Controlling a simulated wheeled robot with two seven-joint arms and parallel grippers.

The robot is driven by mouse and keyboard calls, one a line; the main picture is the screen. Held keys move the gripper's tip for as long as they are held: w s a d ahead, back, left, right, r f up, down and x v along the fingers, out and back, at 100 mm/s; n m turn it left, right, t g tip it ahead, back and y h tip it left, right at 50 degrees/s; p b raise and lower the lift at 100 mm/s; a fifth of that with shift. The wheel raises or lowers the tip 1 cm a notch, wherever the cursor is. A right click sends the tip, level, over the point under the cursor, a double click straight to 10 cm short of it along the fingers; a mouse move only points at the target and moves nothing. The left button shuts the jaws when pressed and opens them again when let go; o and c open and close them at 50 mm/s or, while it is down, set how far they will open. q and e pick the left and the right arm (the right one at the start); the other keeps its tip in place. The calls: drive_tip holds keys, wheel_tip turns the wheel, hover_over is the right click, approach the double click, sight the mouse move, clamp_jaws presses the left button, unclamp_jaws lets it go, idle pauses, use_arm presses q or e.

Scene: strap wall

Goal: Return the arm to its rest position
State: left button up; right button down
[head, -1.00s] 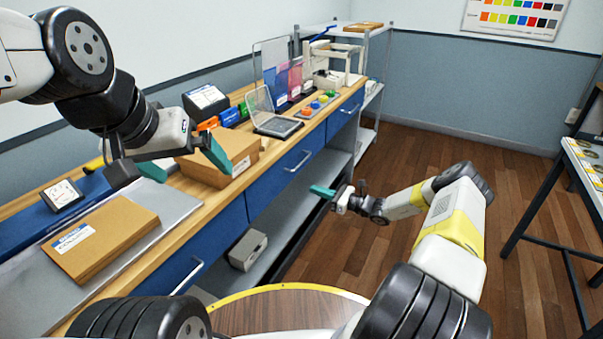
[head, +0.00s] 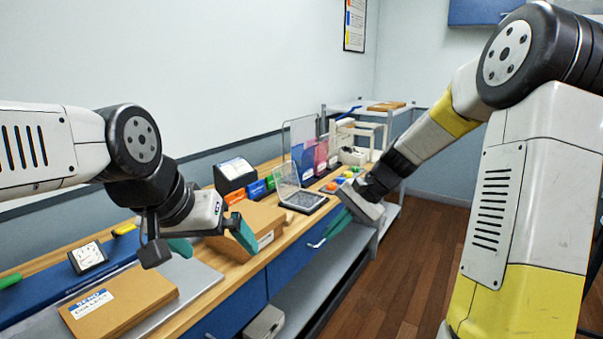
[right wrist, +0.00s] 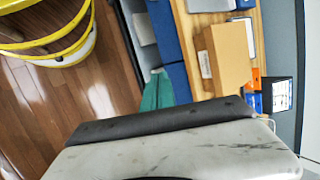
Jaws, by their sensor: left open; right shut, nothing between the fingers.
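My left gripper (head: 212,241) is open and empty in the head view. Its teal fingers are spread above the bench, close to the cardboard box (head: 262,222); I cannot tell if they touch it. My right gripper (head: 337,224) is shut and empty, in front of the bench's front edge, with its arm raised at the right. In the right wrist view its teal fingers (right wrist: 157,91) are together beside the blue drawer fronts, with the cardboard box to their right.
The wooden bench has blue drawers (head: 292,262) below. A brown package (head: 118,300) lies on a grey sheet at the front left, near a small dial gauge (head: 88,256). A clear-lidded tray (head: 300,198) and coloured knobs stand further back. Floor (head: 420,250) shows at the right.

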drive_tip(key=s+d+r+n+t+h, duration=0.2)
drive_tip(key=s+r, duration=0.3)
drive_tip(key=s, duration=0.5)
drive_tip(key=s+d+r+n+t+h, duration=0.3)
drive_tip(key=s+d+r+n, duration=0.1)
drive_tip(key=s, duration=0.7)
drive_tip(key=shift+d+r+n, duration=0.2)
drive_tip(key=shift+r+n, duration=0.4)
drive_tip(key=shift+r, duration=0.05)
drive_tip(key=shift+s, duration=0.1)
